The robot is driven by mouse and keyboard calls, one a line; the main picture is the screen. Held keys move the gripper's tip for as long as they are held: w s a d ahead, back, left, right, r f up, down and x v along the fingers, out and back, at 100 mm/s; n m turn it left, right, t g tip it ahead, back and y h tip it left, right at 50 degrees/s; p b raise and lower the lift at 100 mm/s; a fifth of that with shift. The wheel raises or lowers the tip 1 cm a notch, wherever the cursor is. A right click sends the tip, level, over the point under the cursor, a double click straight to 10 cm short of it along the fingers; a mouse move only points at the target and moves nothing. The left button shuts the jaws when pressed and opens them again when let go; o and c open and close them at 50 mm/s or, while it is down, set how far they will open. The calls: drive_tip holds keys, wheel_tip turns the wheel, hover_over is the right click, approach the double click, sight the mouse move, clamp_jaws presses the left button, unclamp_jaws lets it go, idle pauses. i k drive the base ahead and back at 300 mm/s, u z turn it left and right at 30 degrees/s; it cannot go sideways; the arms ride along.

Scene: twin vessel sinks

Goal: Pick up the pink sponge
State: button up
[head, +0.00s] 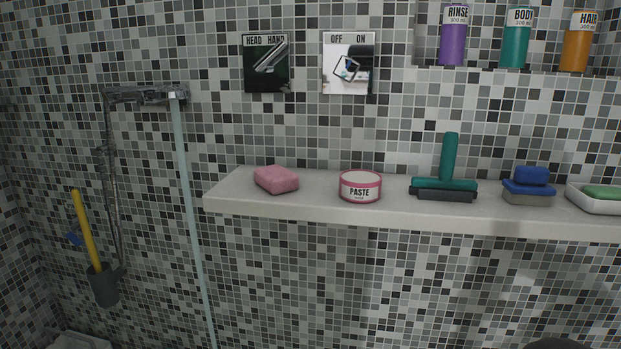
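The pink sponge (276,179) lies flat near the left end of the pale wall ledge (310,212) in the head view. It is a small rounded block, with nothing on top of it and nothing touching it. My gripper is not visible in this view, so its state and its place relative to the sponge do not show.
Right of the sponge on the ledge stand a pink-and-white paste tin (360,187), a teal squeegee (445,178), a blue-and-grey scrubber (528,187) and a white soap dish (590,201). Bottles (515,40) stand above. A vertical glass edge (189,200) is left of the ledge.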

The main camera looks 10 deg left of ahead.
sight(277, 180)
drive_tip(key=k, duration=1.2)
drive_tip(key=u, duration=0.9)
drive_tip(key=i, duration=0.95)
drive_tip(key=z, duration=0.05)
